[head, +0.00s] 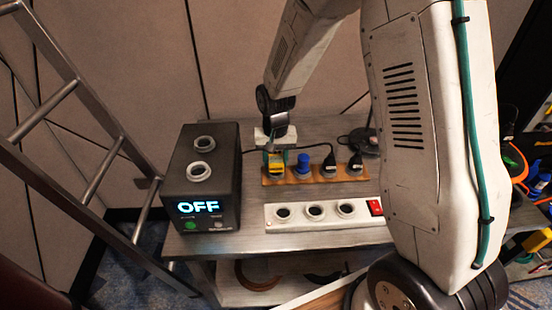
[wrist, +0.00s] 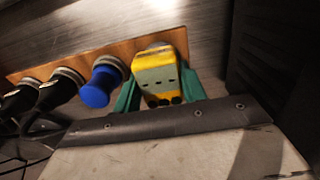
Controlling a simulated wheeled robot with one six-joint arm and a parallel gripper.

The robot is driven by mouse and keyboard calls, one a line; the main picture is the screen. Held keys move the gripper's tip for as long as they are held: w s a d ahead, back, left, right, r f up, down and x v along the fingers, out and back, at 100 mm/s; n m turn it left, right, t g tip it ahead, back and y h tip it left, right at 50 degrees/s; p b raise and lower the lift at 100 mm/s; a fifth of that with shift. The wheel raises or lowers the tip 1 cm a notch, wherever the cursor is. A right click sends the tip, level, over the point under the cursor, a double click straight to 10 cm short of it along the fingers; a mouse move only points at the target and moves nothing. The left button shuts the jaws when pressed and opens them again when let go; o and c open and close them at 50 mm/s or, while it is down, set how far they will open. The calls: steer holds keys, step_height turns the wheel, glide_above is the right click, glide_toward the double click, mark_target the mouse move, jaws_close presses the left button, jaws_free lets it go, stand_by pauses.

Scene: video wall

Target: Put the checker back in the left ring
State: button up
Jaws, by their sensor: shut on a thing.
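The checker is a yellow block with a dark-dotted face (wrist: 158,75); it also shows in the head view (head: 275,169) at the left end of the wooden rack (head: 317,180). My gripper (head: 275,160) is shut on it, with a green finger on either side in the wrist view (wrist: 158,92). The checker is at the rack's left ring, which it and the fingers mostly hide. I cannot tell whether it is seated in the ring or just above it. A blue plug (head: 304,164) stands in the rack just right of it.
Two black plugs (head: 329,164) (head: 355,163) stand further right in the rack. In front lies a white strip (head: 296,222) with three sockets and a red switch (head: 375,207). A black box (head: 181,185) reading OFF stands left, with two rings on top. A ladder (head: 80,95) leans at left.

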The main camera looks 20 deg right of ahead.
steer(key=shift+f, duration=0.9)
stand_by(0.4)
steer(key=o, duration=1.7)
steer(key=shift+c, duration=0.2)
steer(key=shift+r, duration=0.1)
steer(key=shift+r, duration=2.9)
